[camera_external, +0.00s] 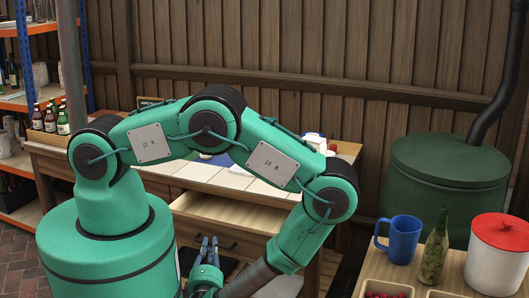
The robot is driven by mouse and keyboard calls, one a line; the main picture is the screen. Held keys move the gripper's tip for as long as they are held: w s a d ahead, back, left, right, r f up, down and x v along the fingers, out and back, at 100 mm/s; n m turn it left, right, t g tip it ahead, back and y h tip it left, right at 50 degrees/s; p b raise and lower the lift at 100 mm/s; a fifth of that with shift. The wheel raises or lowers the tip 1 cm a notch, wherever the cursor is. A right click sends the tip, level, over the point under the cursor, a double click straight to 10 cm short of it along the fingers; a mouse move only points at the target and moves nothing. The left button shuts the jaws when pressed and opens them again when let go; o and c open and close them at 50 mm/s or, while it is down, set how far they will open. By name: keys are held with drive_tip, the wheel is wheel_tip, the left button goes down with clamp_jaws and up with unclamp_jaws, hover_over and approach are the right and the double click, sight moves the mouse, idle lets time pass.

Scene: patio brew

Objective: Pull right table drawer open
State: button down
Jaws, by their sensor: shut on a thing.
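The wooden table (180,179) with a pale tiled top stands behind my arm. Its right drawer (262,213) is pulled out, and its light wood inside shows as bare where it can be seen. The drawer front has a dark bar handle (229,246). My gripper (209,243) is at the left part of this handle, its blue-grey fingers pointing up and shut on it. My arm arches over the table and hides part of its top and the drawer's right side.
At the right, a wooden surface holds a blue mug (404,239), a green bottle (434,246), a red-lidded white canister (497,255) and a tray of red items (386,287). A green barrel (448,180) stands behind.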

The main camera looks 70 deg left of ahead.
drive_tip(key=shift+s+d+f, duration=0.1)
drive_tip(key=shift+s+d, duration=0.05)
drive_tip(key=shift+d, duration=0.15)
drive_tip(key=c, duration=1.7)
unclamp_jaws()
drive_tip(key=shift+s+d, duration=0.1)
drive_tip(key=shift+d, duration=0.05)
drive_tip(key=shift+v, duration=5.8)
drive_tip(key=shift+s, duration=0.1)
